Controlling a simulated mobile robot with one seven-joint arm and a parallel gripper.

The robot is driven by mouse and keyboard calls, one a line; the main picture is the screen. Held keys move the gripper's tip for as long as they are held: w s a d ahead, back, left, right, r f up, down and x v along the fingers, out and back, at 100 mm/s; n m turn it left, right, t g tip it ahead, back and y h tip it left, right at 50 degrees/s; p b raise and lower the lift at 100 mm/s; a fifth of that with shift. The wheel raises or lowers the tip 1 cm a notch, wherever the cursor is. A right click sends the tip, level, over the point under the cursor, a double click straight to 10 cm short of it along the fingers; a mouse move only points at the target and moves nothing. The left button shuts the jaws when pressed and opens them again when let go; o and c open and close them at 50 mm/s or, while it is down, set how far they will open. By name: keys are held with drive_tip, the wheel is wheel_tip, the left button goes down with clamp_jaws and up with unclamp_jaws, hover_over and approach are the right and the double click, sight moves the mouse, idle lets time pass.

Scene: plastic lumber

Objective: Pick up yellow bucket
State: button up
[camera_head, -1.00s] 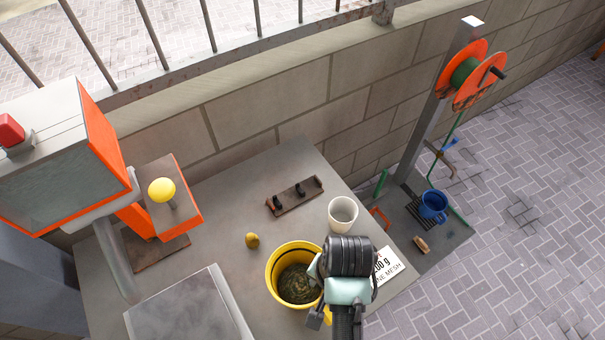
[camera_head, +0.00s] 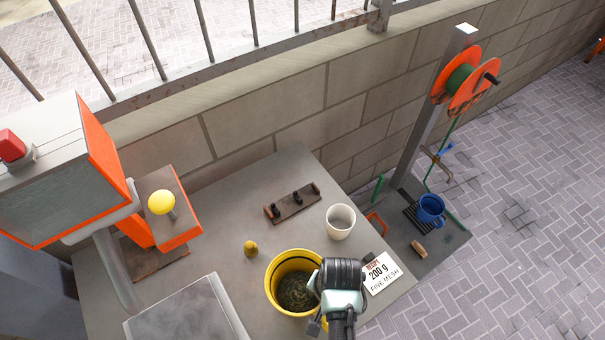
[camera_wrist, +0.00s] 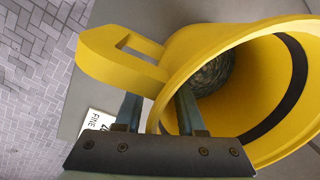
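The yellow bucket (camera_head: 273,290) stands on the grey table, with dark, coarse material inside. In the wrist view the bucket (camera_wrist: 210,50) fills the right side, with its rim, its dark inner band and its blocky side handle (camera_wrist: 120,57) showing. My gripper (camera_wrist: 158,102) is open at the rim. One finger is outside by the handle, the other inside the mouth, and the bucket wall passes between them with a visible gap. In the head view my gripper (camera_head: 314,300) is at the bucket's right edge and hides part of it.
An orange-and-grey machine (camera_head: 65,180) stands left. A wall (camera_head: 260,125) runs behind; a blue container (camera_head: 431,209) is right.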

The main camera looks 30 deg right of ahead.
clamp_jaws()
idle(1.3)
